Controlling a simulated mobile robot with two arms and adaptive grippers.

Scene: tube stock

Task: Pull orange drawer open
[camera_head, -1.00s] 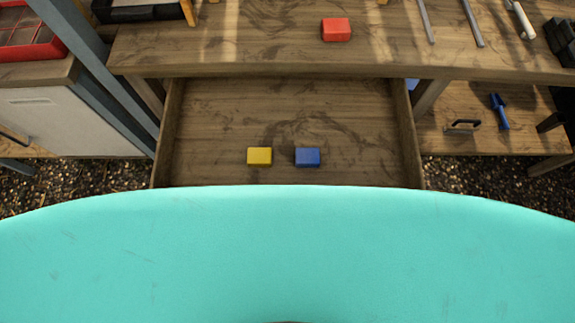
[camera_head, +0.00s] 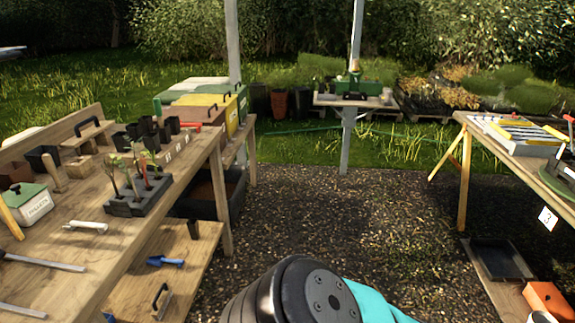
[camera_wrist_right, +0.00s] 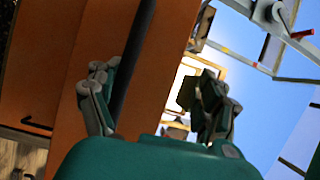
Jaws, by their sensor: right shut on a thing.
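In the right wrist view an orange front (camera_wrist_right: 55,65), which I take to be the orange drawer, fills the left and middle. A dark bar (camera_wrist_right: 134,60), like a handle, runs up in front of it. My right gripper (camera_wrist_right: 155,100) has a finger on each side of this bar and is shut on it; the contact itself is hard to make out. Whether the drawer stands open cannot be told. In the head view no gripper shows, only a teal and black part of my arm at the bottom. My left gripper is out of view.
In the head view a wooden bench (camera_head: 130,235) with pots and tools stands at left. A table (camera_head: 550,185) stands at right, with a dark tray (camera_head: 500,260) and an orange object (camera_head: 547,298) low beneath. The gravel (camera_head: 335,220) between them is clear.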

